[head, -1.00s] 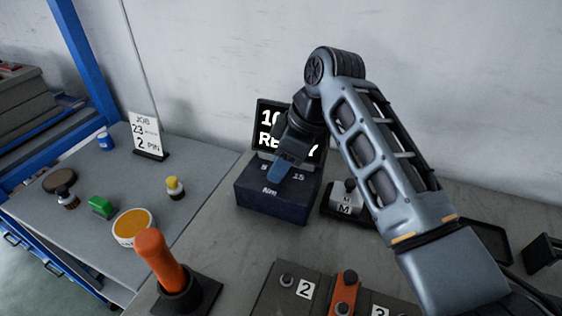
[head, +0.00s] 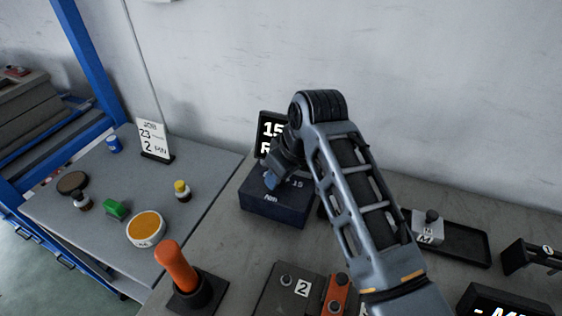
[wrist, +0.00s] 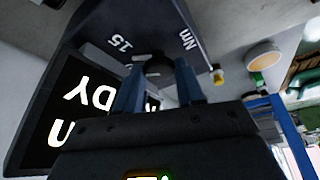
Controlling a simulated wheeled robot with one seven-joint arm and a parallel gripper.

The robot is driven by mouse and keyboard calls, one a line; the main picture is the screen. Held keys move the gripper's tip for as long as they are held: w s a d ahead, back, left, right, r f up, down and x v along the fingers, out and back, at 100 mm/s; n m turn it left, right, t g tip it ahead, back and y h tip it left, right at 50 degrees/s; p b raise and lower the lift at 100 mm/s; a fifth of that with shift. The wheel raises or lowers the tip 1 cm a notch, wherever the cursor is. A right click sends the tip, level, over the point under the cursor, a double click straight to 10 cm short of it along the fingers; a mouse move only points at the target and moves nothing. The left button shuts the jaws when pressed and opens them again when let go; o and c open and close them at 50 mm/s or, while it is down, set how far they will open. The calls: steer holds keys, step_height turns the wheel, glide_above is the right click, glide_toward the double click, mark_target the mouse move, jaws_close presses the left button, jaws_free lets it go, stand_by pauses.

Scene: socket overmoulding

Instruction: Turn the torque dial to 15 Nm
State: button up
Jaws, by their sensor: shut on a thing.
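The torque unit is a dark blue box (head: 272,208) on the grey bench, with a black screen (head: 265,150) behind it reading 15; the lower line is mostly covered by my arm. A "15" mark shows on the box top. In the wrist view the round dark dial (wrist: 160,68) sits between my two blue fingers, by the "15" and "Nm" marks. My gripper (head: 271,181) is shut on the dial, pointing down from above. In the head view the dial is hidden behind the fingers. The exact pointer direction cannot be told.
An orange handle (head: 175,265) stands upright in front. A fixture with a "2" label (head: 302,288) is at the front edge. A black tray (head: 465,245) with a small marked block (head: 428,226) lies right of my arm. A side table at left holds small items.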

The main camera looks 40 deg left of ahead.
steer(key=m+t+p, duration=0.1)
steer(key=m+p, duration=0.1)
steer(key=m, duration=0.1)
steer(key=shift+s+r, duration=0.15)
steer(key=shift+a+m+t+h+p, duration=0.1)
steer(key=shift+m+t+h+p, duration=0.45)
steer(key=shift+m, duration=0.65)
steer(key=o, duration=1)
steer(key=shift+o, duration=0.2)
steer(key=v, duration=0.7)
steer(key=shift+d+r+b, duration=0.2)
steer(key=shift+b, duration=0.15)
steer(key=shift+s, duration=0.1)
